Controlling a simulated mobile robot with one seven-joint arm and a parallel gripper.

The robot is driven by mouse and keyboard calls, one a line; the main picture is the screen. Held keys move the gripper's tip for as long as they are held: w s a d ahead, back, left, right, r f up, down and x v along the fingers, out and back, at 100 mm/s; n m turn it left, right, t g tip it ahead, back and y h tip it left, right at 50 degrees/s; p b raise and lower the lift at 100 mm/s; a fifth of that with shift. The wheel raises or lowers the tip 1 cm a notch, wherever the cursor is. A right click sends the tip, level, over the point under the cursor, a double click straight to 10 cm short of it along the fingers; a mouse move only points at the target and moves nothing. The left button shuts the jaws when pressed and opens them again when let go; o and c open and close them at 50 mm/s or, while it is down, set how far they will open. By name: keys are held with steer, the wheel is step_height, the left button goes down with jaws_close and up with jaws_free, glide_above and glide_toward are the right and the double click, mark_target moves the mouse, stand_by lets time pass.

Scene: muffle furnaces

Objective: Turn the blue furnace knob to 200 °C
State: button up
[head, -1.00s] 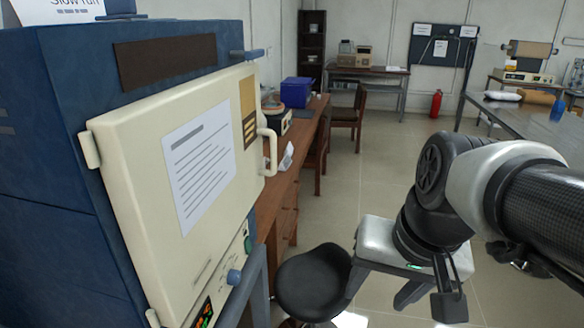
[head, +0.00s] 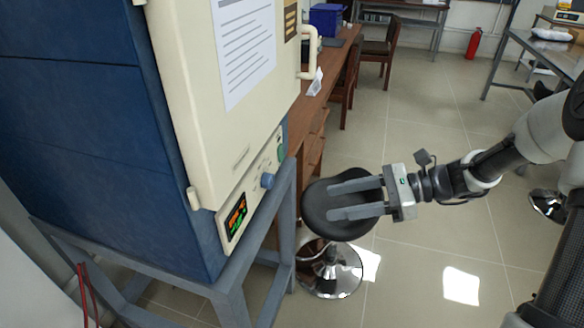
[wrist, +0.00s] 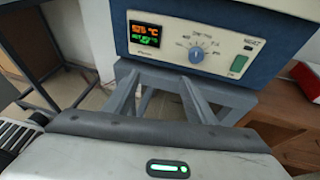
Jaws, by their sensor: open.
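The blue knob (head: 267,180) is on the control panel below the furnace's cream door (head: 230,120). In the wrist view the blue knob (wrist: 196,56) faces me, with printed scale marks around its upper side. I cannot read which mark it points to. My gripper (head: 332,200) is open and empty. Its two fingers point left toward the panel, to the right of the knob and a little lower in the head view, with a gap between. In the wrist view my gripper (wrist: 160,88) shows below the panel, touching nothing I can make out.
A display (wrist: 145,35) with red and green digits sits left of the knob, and a green switch (wrist: 238,65) to its right. The furnace rests on a grey stand (head: 285,215). A black stool (head: 338,225) stands below my gripper. A wooden desk (head: 330,85) is behind.

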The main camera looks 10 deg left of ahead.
steer(key=w+f+m+t+y+b, duration=0.1)
steer(key=w+f+m+t+y, duration=0.25)
steer(key=w+f+m, duration=0.2)
steer(key=b, duration=0.1)
glide_toward(272, 182)
steer(key=shift+y, duration=0.35)
steer(key=a, duration=0.5)
steer(key=w+a, duration=0.1)
steer(key=a, duration=0.2)
steer(key=shift+w+a+f, duration=0.1)
steer(key=shift+a+f, duration=0.15)
steer(key=shift+f, duration=0.05)
steer(key=shift+c, duration=0.4)
steer(key=shift+g, duration=0.25)
steer(key=c, duration=1)
steer(key=shift+o, duration=0.2)
